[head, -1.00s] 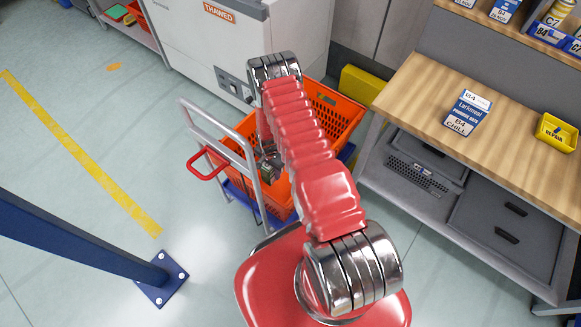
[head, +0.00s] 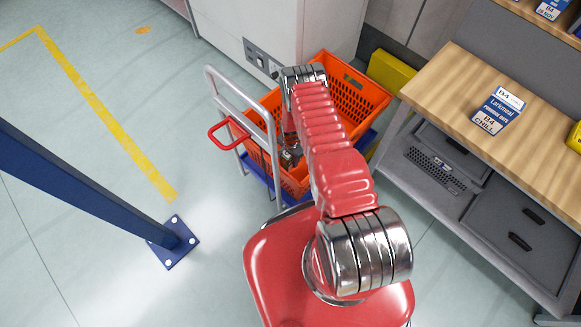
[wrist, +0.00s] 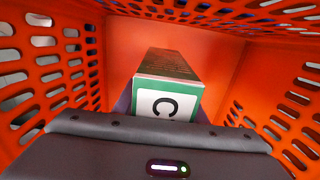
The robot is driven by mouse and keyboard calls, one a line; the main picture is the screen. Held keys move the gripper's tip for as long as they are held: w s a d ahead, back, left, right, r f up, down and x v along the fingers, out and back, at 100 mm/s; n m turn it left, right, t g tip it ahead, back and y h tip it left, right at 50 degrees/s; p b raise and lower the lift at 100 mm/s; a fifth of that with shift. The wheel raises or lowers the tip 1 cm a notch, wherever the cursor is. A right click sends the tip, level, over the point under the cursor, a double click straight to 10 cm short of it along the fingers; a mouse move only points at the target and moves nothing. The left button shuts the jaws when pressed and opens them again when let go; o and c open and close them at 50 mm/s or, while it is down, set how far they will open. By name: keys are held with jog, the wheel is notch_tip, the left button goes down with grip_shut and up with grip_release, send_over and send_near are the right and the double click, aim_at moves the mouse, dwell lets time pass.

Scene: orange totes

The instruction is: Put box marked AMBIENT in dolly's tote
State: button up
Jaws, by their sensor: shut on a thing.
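The dolly's orange tote (head: 345,100) sits on a blue dolly with a silver handle (head: 240,105). My gripper (head: 290,157) is down inside the tote, mostly hidden by my arm and the near wall. The word AMBIENT cannot be read. Orange slotted walls surround the box, which points toward the tote's plain floor. Whether it touches the floor I cannot tell.
A wooden bench (head: 455,80) at right holds a box marked CHILL (head: 498,110). A white cabinet (head: 290,30) stands behind the tote. A blue post (head: 90,190) is at left. The floor between post and dolly is clear.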

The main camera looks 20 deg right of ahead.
aim_at(291, 163)
jog(key=shift+f, duration=2.3)
jog(key=shift+f, duration=0.15)
jog(key=shift+f, duration=1.75)
jog(key=shift+f, duration=0.1)
jog(key=o, duration=1.4)
jog(key=shift+r, duration=0.2)
jog(key=shift+r, duration=5.95)
